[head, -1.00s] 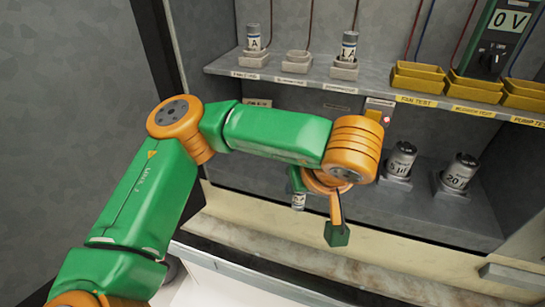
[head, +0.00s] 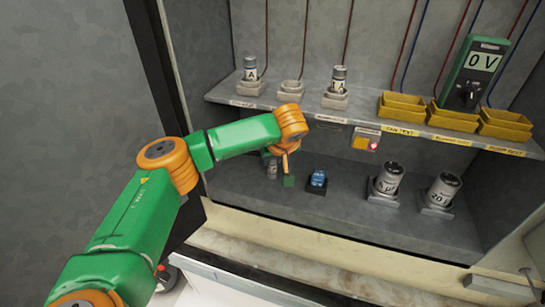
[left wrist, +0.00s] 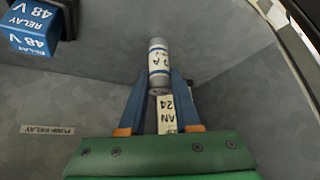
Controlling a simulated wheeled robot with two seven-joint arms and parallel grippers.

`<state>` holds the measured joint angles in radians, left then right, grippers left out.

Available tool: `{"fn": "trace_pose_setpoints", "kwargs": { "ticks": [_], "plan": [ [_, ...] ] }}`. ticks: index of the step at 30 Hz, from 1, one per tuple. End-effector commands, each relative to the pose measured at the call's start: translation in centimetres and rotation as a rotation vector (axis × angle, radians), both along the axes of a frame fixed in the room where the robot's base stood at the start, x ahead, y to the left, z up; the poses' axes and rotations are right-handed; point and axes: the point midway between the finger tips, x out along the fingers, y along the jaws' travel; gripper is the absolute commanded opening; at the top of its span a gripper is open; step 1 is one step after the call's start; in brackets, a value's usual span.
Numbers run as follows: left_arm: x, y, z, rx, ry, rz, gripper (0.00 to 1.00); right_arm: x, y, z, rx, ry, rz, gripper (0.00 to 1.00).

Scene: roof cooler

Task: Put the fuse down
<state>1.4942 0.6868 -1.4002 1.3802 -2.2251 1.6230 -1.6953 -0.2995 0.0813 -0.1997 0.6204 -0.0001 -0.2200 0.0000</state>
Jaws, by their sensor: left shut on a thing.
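My left gripper (head: 280,176) is inside the cabinet at the left part of the lower shelf, left of the blue relay. In the left wrist view its two blue fingers (left wrist: 160,88) are closed on a grey fuse (left wrist: 159,66) with a white and blue band. The fuse also shows in the head view (head: 272,169), partly hidden by the gripper, and looks close to upright. I cannot tell whether its lower end touches the lower shelf (head: 235,181). My right gripper is in neither view.
A blue relay (head: 318,178) sits in a dark socket to the right. Two grey capacitors (head: 389,179) (head: 443,191) stand farther right. The upper shelf (head: 355,110) holds two fuses (head: 250,69) (head: 338,80) in sockets, an empty socket (head: 290,92) between them, and yellow trays (head: 402,106).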

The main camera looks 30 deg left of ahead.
Motion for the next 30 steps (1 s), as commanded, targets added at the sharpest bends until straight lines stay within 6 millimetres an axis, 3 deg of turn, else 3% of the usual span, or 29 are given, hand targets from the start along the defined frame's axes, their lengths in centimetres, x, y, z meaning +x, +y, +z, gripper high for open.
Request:
{"fn": "trace_pose_setpoints", "kwargs": {
  "ticks": [3, 4, 6, 7, 18, 30],
  "plan": [
    [0.0, 0.0, -0.4, 0.0, 0.0, 0.0, 0.0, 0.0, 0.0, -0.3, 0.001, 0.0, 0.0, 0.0],
    [0.0, 0.0, -0.3, 0.0, 0.0, 0.0, 0.39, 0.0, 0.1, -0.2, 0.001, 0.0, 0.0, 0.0],
    [0.0, 0.0, -0.3, 0.0, 0.0, 0.0, 0.58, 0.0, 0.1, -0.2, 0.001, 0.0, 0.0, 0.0],
    [0.0, 0.0, -0.3, 0.0, 0.0, 0.0, 0.61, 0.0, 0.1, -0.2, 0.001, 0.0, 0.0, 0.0],
    [-0.1, -0.3, 0.5, -0.003, -0.003, -0.001, 0.61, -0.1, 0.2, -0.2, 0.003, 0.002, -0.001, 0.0],
    [-3.3, -3.7, 7.6, -0.001, -0.005, -0.003, 0.61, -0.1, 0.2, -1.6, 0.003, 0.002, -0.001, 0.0]
  ]
}}
